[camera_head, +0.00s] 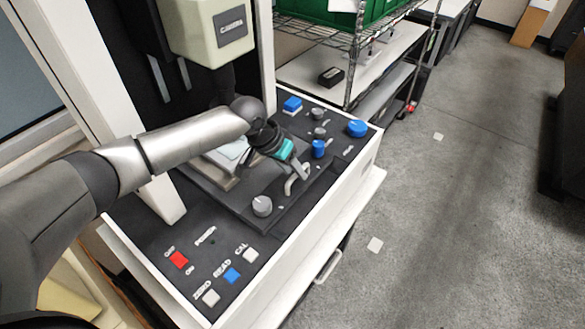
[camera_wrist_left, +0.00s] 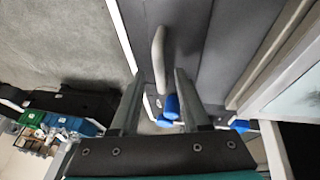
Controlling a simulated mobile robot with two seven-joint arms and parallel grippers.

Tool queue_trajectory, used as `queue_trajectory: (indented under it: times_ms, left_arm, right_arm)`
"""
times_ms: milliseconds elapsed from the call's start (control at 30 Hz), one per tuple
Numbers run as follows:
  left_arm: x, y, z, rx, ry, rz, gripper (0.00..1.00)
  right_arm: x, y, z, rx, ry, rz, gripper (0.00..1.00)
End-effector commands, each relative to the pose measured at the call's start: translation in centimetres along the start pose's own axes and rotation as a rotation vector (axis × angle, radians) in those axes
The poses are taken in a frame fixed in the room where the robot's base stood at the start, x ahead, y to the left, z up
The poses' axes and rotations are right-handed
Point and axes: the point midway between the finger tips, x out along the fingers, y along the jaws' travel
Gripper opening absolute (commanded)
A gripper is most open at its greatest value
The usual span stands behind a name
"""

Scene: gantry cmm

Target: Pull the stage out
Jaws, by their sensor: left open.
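The stage (camera_head: 238,196) is a dark flat slide on the bench machine in the head view, with a pale plate on top. Its light grey bar handle (camera_head: 289,188) stands at its front edge. The handle also shows in the left wrist view (camera_wrist_left: 158,52), with its lower part between my fingertips in the picture. My left gripper (camera_head: 298,174) is at the handle, with its jaws open. In the left wrist view my two fingers (camera_wrist_left: 159,74) lie on either side of the handle. I cannot tell whether they touch it. My right gripper is not in view.
Red (camera_head: 179,260), white and blue (camera_head: 232,276) buttons sit at the panel's near end. A wire rack (camera_head: 350,60) stands behind. The floor (camera_head: 440,220) to the right is mostly clear.

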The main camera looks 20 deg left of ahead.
Motion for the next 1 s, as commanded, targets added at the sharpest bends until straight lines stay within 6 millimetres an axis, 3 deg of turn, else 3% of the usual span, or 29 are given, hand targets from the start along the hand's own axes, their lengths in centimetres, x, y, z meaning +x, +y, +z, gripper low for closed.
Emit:
queue_trajectory:
  times_ms: [167,600,1000]
  left_arm:
    - [-0.02,0.0,-0.03,0.0,0.0,0.0,0.46]
    - [-0.04,-0.01,-0.01,0.0,0.0,0.0,0.0]
    - [-0.05,-0.02,0.0,0.0,0.0,0.0,0.0]
  right_arm:
    - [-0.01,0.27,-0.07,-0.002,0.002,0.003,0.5]
    - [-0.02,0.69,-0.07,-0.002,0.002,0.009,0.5]
    - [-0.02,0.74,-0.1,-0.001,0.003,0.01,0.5]
